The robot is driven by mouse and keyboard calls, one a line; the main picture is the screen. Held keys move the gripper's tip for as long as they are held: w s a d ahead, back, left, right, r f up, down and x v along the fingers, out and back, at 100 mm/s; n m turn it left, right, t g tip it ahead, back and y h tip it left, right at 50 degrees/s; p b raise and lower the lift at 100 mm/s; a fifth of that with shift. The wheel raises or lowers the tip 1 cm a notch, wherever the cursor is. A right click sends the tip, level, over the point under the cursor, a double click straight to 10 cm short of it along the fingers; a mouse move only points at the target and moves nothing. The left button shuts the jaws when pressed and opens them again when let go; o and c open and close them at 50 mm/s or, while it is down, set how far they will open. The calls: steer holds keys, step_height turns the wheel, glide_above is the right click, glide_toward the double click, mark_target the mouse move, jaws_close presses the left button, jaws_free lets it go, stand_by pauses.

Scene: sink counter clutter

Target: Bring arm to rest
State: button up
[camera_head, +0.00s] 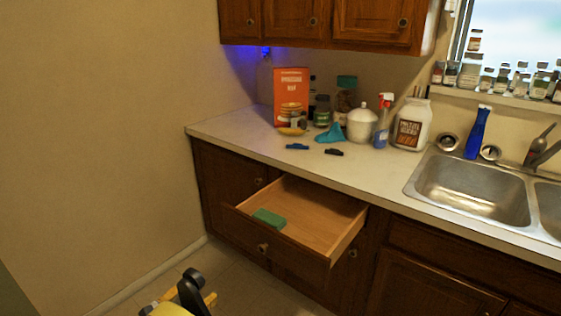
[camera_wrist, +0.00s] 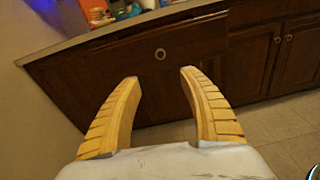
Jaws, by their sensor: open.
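My gripper (camera_wrist: 160,82) shows in the wrist view with its two yellow ribbed fingers spread apart and nothing between them. It faces the dark wooden cabinet fronts from some distance and touches nothing. In the head view, part of my arm with the gripper (camera_head: 186,300) shows at the bottom left, low over the floor in front of the cabinets. The drawer (camera_head: 318,213) under the counter stands pulled open in the head view. A green block-like item (camera_head: 269,218) lies inside it at the front left.
The counter (camera_head: 370,176) holds an orange box (camera_head: 291,97), a white canister (camera_head: 361,124), a spray bottle (camera_head: 382,120) and a large white jar (camera_head: 411,124). A metal sink (camera_head: 472,188) is at right. The open drawer juts out over the floor. The floor at left is clear.

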steer(key=w+d+r+m+g+y, duration=0.2)
steer(key=w+d+r+m+g, duration=0.4)
steer(key=d+r, duration=0.55)
steer(key=d+r+m+y, duration=0.2)
steer(key=d+r+m, duration=0.2)
steer(key=d, duration=0.9)
steer(key=s+d+m+y, duration=0.3)
steer(key=s+d+m, duration=0.4)
steer(key=s, duration=0.4)
steer(key=s+d+r+m+y, duration=0.1)
steer(key=s+d+m+y, duration=0.2)
steer(key=s+d+m, duration=0.5)
steer(key=s+m, duration=0.2)
steer(key=s, duration=0.1)
steer(key=shift+s+r+y, duration=0.15)
steer(key=shift+y, duration=0.15)
steer(key=shift+d, duration=0.1)
